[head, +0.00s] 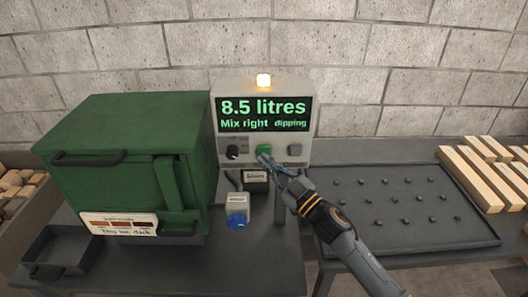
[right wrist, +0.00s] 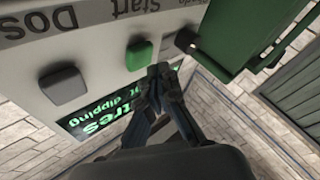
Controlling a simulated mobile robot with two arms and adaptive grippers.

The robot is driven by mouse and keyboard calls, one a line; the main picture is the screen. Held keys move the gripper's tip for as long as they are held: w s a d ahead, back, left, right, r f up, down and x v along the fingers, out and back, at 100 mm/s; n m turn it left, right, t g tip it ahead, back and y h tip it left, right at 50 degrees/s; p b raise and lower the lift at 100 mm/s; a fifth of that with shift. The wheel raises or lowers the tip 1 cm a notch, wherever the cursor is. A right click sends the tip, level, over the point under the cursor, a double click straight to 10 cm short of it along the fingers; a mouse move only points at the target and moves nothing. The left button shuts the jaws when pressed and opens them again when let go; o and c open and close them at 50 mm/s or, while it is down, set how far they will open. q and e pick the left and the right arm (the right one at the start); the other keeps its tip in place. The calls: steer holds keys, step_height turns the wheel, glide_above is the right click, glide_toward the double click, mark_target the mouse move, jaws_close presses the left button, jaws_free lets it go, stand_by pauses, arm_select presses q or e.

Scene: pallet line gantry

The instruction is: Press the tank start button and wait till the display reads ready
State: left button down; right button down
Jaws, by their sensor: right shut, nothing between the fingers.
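The control box (head: 264,86) stands by the wall with a lit amber lamp on top. Its display (head: 263,114) reads "8.5 litres" and "Mix right dipping" in green. The green start button (head: 263,149) is below the display; in the right wrist view the green button (right wrist: 139,54) sits by the upside-down word "Start". My right gripper (head: 266,160) is shut and empty, its tips at the lower right of the button. In the right wrist view its tips (right wrist: 158,73) are close beside the button; I cannot tell whether they touch it. My left gripper is out of view.
A black knob (head: 233,152) and a grey button (head: 295,149) flank the green button. A green cabinet (head: 125,160) stands left. A blue-and-white container (head: 237,210) is below the box. A dark pegged tray (head: 405,215) and wood blocks (head: 480,178) lie right.

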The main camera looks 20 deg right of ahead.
steer(key=s, duration=0.2)
steer(key=s+a+p, duration=0.1)
steer(key=s, duration=0.1)
steer(key=shift+s+a, duration=0.2)
steer(key=shift+s, duration=0.2)
stand_by(0.5)
